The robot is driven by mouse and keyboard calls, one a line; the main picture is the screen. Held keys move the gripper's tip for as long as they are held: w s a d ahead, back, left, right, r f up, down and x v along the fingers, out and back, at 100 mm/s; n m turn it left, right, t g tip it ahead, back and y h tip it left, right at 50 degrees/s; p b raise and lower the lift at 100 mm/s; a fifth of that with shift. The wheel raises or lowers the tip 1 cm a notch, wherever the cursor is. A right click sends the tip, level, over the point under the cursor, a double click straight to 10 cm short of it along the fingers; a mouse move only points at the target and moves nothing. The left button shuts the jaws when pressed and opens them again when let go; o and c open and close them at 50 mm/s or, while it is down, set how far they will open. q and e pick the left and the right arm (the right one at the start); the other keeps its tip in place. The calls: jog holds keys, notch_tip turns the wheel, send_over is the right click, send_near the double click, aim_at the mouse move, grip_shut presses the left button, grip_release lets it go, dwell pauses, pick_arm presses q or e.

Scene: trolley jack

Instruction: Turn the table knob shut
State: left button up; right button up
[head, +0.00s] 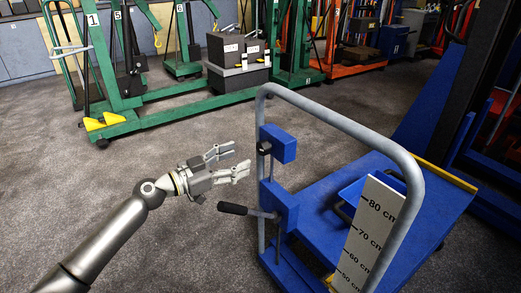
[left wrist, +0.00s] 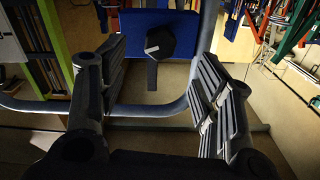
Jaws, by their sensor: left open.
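The table knob (head: 264,148) is small and dark, on the side of a blue box (head: 281,144) fixed to the lift table's grey push handle. My right gripper is not in view.
A crank with a black grip (head: 232,208) sticks out left from a lower blue box (head: 280,205), below my gripper. The grey handle (head: 335,124) arches over the blue table (head: 433,200). A height scale (head: 374,230) stands in front. Grey carpet (head: 170,150) is free on the left.

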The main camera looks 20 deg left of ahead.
aim_at(260, 150)
pick_arm(q)
jog(key=p+x, duration=0.1)
jog(key=x, duration=0.8)
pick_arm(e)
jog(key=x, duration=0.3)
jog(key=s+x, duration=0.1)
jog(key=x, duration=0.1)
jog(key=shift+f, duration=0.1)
pick_arm(q)
jog(key=c, duration=1)
